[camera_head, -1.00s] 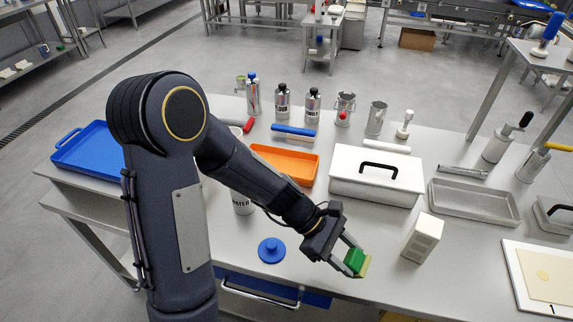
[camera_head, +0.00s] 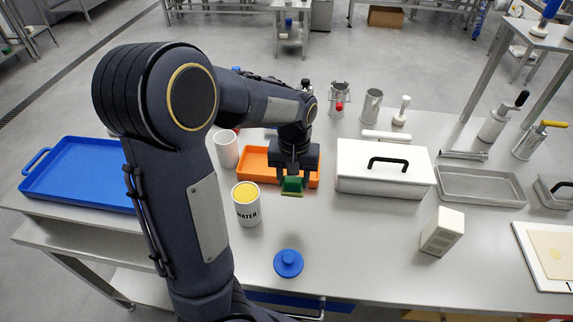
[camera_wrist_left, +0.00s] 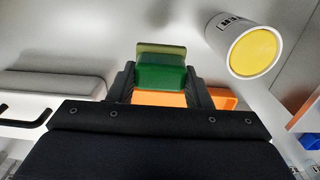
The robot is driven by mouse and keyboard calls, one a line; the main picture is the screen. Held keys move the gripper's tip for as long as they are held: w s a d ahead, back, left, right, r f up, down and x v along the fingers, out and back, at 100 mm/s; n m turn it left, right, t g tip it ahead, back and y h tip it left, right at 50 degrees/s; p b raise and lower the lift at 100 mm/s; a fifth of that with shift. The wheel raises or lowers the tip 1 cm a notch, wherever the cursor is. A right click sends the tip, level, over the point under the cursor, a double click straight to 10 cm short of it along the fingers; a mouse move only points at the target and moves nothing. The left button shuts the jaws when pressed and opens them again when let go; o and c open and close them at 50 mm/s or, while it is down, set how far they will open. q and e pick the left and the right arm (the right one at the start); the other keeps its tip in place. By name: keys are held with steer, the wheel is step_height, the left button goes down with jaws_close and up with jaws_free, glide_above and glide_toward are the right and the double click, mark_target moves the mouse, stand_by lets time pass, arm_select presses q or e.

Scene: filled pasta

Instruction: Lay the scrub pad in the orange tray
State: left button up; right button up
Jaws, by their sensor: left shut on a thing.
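The scrub pad (camera_head: 292,186), green with a yellowish layer, is held between the fingers of my left gripper (camera_head: 293,180). In the left wrist view the pad (camera_wrist_left: 162,75) sits between the two dark fingers (camera_wrist_left: 164,82). The orange tray (camera_head: 253,162) lies on the table behind and below the gripper, partly hidden by it. The pad appears at the tray's front edge in the head view; its height above it is hard to tell. The tray also shows behind the fingers in the left wrist view (camera_wrist_left: 222,97). My right gripper is not in view.
A white canister with a yellow top (camera_head: 246,205) stands close in front of the tray's left side. A white cup (camera_head: 227,149) is left of the tray. A white box with a black handle (camera_head: 380,175) is just right of it. A blue lid (camera_head: 288,263) lies nearer.

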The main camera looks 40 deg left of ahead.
arm_select(q)
steer(key=w+a+f, duration=0.2)
steer(key=w+a, duration=0.1)
steer(key=w+a+f, duration=0.3)
steer(key=a, duration=0.1)
steer(key=w+a+f+p, duration=0.1)
steer(key=w+a+f, duration=0.1)
steer(key=w+a, duration=0.1)
steer(key=shift+a+f, duration=0.15)
steer(key=shift+a, duration=0.5)
steer(key=shift+w+a+f, duration=0.25)
steer(key=shift+a+f, duration=0.2)
steer(key=shift+f, duration=1.8)
steer(key=shift+w+f, duration=0.1)
steer(key=o, duration=1)
steer(key=shift+o, duration=0.2)
